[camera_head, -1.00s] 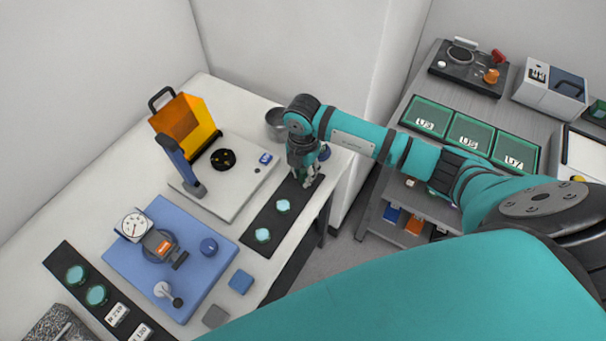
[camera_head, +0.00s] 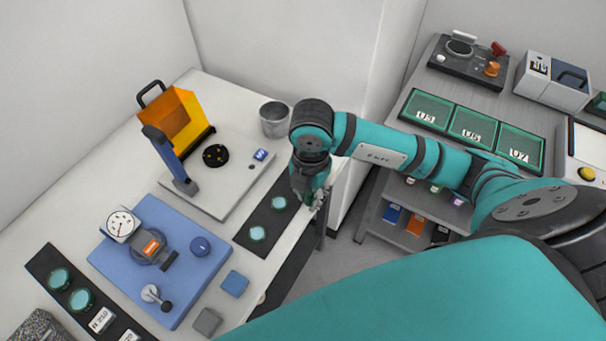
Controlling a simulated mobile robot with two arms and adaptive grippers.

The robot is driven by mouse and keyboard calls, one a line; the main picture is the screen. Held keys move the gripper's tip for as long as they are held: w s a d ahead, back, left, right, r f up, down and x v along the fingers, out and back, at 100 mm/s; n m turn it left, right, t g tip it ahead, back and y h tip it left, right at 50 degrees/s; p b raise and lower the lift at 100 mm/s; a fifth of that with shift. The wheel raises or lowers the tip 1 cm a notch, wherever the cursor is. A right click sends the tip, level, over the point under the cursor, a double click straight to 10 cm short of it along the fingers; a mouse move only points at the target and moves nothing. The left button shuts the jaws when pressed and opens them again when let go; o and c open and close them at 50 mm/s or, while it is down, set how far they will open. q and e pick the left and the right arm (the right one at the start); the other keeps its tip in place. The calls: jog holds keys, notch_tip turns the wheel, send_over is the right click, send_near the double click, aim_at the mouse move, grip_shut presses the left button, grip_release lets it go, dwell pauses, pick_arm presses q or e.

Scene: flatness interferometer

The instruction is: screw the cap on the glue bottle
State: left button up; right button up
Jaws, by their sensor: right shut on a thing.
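My right gripper (camera_head: 316,200) is at the right edge of the table, beside the far end of a black strip (camera_head: 268,221) with two pale green discs. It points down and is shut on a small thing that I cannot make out. I cannot pick out the glue bottle or its cap for certain. My arm hides the table's far right corner. My left gripper is not in view.
A blue plate (camera_head: 190,285) with a dial gauge (camera_head: 121,224), a grey plate (camera_head: 215,195) with an orange shield (camera_head: 183,118) and a metal cup (camera_head: 274,118) stand on the table (camera_head: 85,195). A grey bench (camera_head: 478,92) with green trays stands right, across a gap.

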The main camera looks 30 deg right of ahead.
jog(key=s, duration=0.2)
jog(key=s+a, duration=0.1)
jog(key=s+b, duration=0.1)
jog(key=s, duration=0.1)
jog(key=shift+s+a+r, duration=0.3)
jog(key=shift+a, duration=0.05)
